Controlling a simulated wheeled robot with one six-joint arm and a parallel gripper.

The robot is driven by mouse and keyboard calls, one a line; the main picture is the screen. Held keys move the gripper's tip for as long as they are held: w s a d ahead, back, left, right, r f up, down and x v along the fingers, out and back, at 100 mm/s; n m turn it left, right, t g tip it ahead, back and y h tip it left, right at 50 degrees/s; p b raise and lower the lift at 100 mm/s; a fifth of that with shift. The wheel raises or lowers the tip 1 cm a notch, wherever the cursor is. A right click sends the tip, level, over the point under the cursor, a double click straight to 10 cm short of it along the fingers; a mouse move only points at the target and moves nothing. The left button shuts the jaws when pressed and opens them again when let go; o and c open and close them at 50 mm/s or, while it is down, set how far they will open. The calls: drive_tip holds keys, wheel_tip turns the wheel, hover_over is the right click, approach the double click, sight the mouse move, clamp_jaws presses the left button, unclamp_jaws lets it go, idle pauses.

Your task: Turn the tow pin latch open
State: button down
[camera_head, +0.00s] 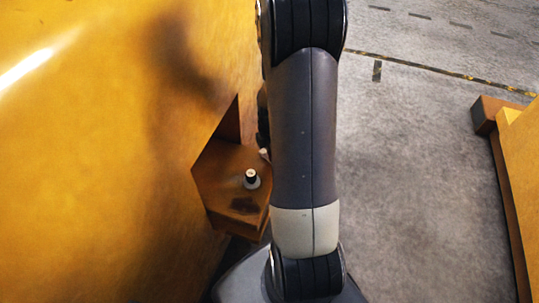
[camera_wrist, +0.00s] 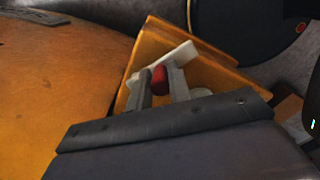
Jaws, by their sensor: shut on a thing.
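The tow pin latch shows in the wrist view as a pale bar (camera_wrist: 172,60) with a red part (camera_wrist: 159,76) beside it. It sits inside an orange bracket (camera_wrist: 150,42). My gripper (camera_wrist: 161,88) has its two grey fingers on either side of the red part and is shut on it. The fingers hide the lower part of the latch. In the head view the bracket (camera_head: 217,170) sticks out from a large orange casting, with an upright pin with a pale tip (camera_head: 251,179) on it. My arm hides the gripper and the latch there.
The large orange casting (camera_head: 90,150) fills the left of the head view, close to my arm. Another orange block (camera_head: 522,150) stands at the right edge. Grey floor (camera_head: 410,190) between them is clear.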

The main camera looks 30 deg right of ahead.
drive_tip(key=n, duration=0.2)
drive_tip(key=d+n, duration=0.1)
drive_tip(key=shift+w+d+b, duration=0.1)
drive_tip(key=shift+w+b, duration=0.15)
drive_tip(key=shift+b, duration=0.05)
drive_tip(key=shift+w+d+n, duration=0.15)
drive_tip(key=shift+d+n, duration=0.05)
drive_tip(key=shift+n, duration=0.55)
drive_tip(key=shift+w+d+n, duration=0.1)
drive_tip(key=shift+d+n, duration=0.05)
drive_tip(key=shift+n, duration=0.6)
drive_tip(key=c, duration=1.3)
unclamp_jaws()
wheel_tip(320, 180, up, 11)
drive_tip(key=shift+p, duration=0.35)
drive_tip(key=shift+f, duration=0.15)
